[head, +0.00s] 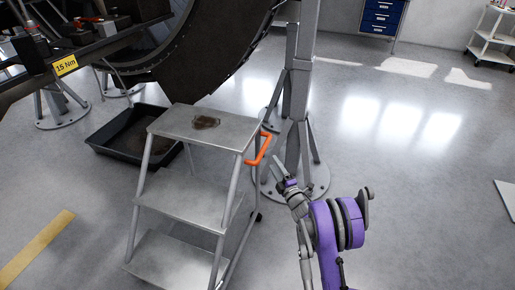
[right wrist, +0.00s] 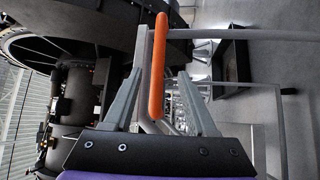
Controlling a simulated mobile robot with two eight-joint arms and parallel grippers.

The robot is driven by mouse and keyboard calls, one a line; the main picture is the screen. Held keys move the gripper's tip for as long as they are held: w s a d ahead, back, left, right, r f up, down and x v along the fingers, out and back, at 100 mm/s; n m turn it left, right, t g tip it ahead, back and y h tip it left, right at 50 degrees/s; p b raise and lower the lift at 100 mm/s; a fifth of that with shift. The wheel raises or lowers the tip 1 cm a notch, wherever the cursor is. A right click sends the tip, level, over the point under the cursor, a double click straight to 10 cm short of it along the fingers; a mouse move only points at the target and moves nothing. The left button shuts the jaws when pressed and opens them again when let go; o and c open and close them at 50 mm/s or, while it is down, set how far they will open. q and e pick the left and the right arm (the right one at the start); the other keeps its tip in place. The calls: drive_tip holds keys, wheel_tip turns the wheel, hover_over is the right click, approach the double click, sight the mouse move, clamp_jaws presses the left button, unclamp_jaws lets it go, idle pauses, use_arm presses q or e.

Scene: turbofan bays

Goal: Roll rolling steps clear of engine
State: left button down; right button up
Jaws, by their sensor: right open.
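The rolling steps (head: 205,128), grey metal with several treads, stand upright on the floor, left of centre in the head view. An orange handle (head: 262,150) sticks out from the right side of the top. My right gripper (head: 277,168) is just right of and below this handle in the head view. In the right wrist view my right gripper (right wrist: 162,74) is open, and the orange handle (right wrist: 158,65) shows between its spread fingers. Contact cannot be told. The engine (head: 205,55), large, dark and round, hangs behind the steps. My left gripper is not in view.
A black drip tray (head: 105,145) lies on the floor behind and left of the steps. A grey stand post (head: 297,90) with a round foot stands right behind the handle. A blue drawer cabinet (head: 382,16) and white cart (head: 492,40) are far back. The right floor is mostly clear.

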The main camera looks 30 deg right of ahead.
sight(264, 148)
drive_tip(key=w, duration=0.3)
drive_tip(key=w+r+b, duration=0.1)
drive_tip(key=w, duration=0.6)
drive_tip(key=shift+d+r, duration=0.3)
drive_tip(key=shift+d, duration=0.1)
drive_tip(key=shift+c, duration=0.2)
clamp_jaws()
idle(0.7)
